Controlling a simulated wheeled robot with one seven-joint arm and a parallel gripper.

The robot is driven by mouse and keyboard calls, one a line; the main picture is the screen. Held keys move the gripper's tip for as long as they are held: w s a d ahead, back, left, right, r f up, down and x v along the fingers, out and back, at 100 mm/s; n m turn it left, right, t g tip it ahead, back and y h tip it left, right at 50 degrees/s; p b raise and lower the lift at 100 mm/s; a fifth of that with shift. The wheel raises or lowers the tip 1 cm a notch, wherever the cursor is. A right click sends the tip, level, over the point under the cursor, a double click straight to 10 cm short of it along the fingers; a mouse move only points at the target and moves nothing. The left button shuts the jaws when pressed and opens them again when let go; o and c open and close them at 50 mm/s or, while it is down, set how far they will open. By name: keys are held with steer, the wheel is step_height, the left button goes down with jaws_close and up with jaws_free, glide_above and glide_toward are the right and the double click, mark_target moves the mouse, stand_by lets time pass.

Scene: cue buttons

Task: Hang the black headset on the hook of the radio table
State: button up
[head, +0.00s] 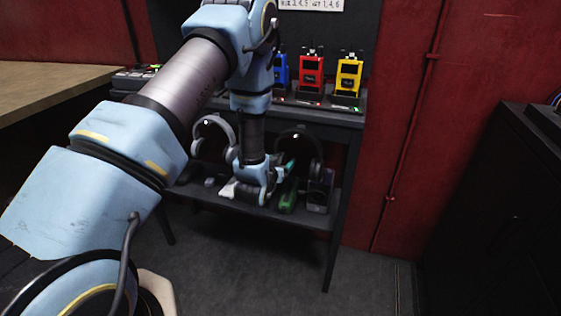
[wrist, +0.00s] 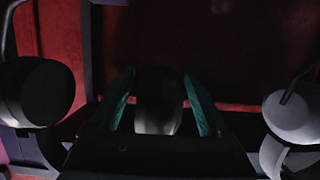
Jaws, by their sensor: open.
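The black headset (head: 301,131) is upright under the top of the radio table (head: 338,117), band uppermost; I cannot see whether a hook bears it. My gripper (head: 287,168) is at its left ear cup in the head view. In the wrist view, my gripper (wrist: 160,103) has its two teal fingers apart, one on each side of a dark rounded ear cup (wrist: 158,98). I cannot tell whether they touch it. Another black ear cup (wrist: 36,90) shows at the left there. A grey headset (head: 213,122) hangs farther left; its ear cup (wrist: 291,112) shows at the right in the wrist view.
Blue (head: 281,70), red (head: 311,73) and yellow (head: 348,76) radios stand on the tabletop. A green item (head: 288,196) and a dark box (head: 319,192) are on the lower shelf. A black cabinet (head: 490,200) stands at the right. Floor in front is clear.

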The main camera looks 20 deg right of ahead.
steer(key=b+v, duration=0.2)
steer(key=v, duration=0.8)
steer(key=w+a+r+n+g+y+p, duration=0.25)
steer(key=a+r, duration=0.25)
steer(key=a, duration=0.3)
steer(key=w+a+r+n+g+y+p, duration=0.1)
steer(key=w+a+r+n+y+p, duration=0.2)
steer(key=a, duration=0.5)
steer(key=s+a+r+n+g+y+p, duration=0.1)
steer(key=s+a+r+g+y, duration=0.1)
steer(key=s+a+r, duration=0.4)
steer(key=s+a+r+n+g+y+p, duration=0.1)
steer(key=s+a+r+g+y+p, duration=0.1)
steer(key=s+a+r, duration=0.4)
steer(key=a+g, duration=0.1)
steer(key=a, duration=0.3)
steer(key=shift+g, duration=0.35)
